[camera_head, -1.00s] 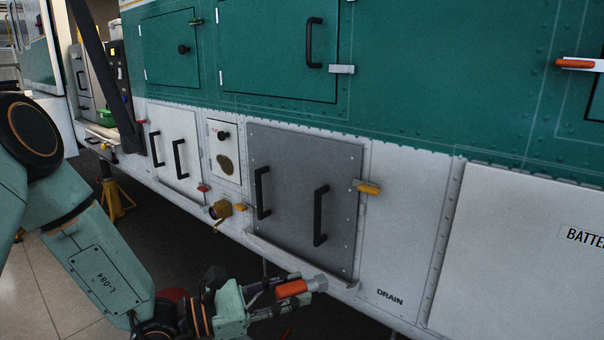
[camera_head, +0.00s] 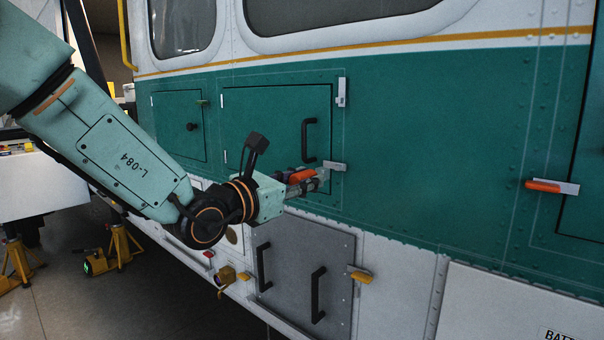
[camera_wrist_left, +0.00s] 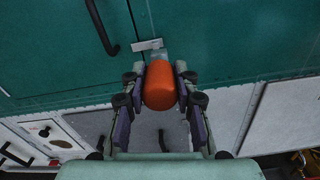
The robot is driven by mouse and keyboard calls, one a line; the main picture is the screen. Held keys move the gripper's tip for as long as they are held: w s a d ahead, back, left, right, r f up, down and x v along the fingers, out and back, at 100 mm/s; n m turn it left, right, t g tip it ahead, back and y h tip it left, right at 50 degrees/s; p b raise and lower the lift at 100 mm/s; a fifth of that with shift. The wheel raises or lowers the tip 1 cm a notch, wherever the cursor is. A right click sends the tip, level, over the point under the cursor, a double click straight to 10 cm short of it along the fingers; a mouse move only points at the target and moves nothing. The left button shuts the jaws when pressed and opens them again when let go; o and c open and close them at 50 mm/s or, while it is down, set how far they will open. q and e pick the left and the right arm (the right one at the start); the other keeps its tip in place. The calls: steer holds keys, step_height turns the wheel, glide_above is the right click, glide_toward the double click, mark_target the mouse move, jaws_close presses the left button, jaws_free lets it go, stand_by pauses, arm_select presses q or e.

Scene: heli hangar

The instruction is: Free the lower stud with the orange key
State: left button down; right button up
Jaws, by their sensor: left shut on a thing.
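My left gripper (camera_head: 304,183) is shut on the orange key (camera_head: 301,175), whose metal end points right. The lower stud's grey plate (camera_head: 335,166) is at the right edge of the green panel (camera_head: 270,125), below the black handle. The upper plate (camera_head: 341,92) is upright at the panel's top right. In the left wrist view the orange handle (camera_wrist_left: 160,88) sits between the fingers, its metal end close under the lower plate (camera_wrist_left: 148,45). I cannot tell whether they touch. The stud itself is too small to make out. My right gripper is not in view.
Below is a grey panel (camera_head: 290,258) with two black handles and a yellow latch (camera_head: 360,277). A brass fitting (camera_head: 227,276) sticks out left of it. Another orange-handled latch (camera_head: 543,186) is far right. Yellow stands (camera_head: 122,246) are on the floor at left.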

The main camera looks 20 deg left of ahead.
mark_target(316, 170)
arm_select(q)
steer(key=shift+d+r, duration=0.1)
steer(key=shift+d, duration=0.15)
steer(key=shift+w+a+f, duration=0.1)
steer(key=shift+w+a, duration=0.2)
steer(key=shift+a, duration=0.2)
steer(key=shift+w+a+f, duration=0.1)
steer(key=shift+w+a, duration=0.15)
steer(key=shift+a, duration=0.2)
steer(key=shift+w+f+p, duration=0.1)
steer(key=shift+w+p, duration=0.2)
steer(key=shift+w+d+r+p, duration=0.15)
steer(key=shift+w+d, duration=0.2)
steer(key=shift+d, duration=0.25)
steer(key=shift+w+d+r+p, duration=0.15)
steer(key=shift+w+d, duration=0.15)
steer(key=shift+d, duration=0.3)
steer(key=shift+w+d+f, duration=0.1)
steer(key=shift+d, duration=0.05)
steer(key=shift+w, duration=0.1)
steer(key=shift+a, duration=0.55)
steer(key=shift+w+a+f, duration=0.1)
steer(key=shift+a+f, duration=0.1)
steer(key=shift+a, duration=0.1)
steer(key=shift+d+r, duration=0.15)
steer(key=shift+d, duration=0.7)
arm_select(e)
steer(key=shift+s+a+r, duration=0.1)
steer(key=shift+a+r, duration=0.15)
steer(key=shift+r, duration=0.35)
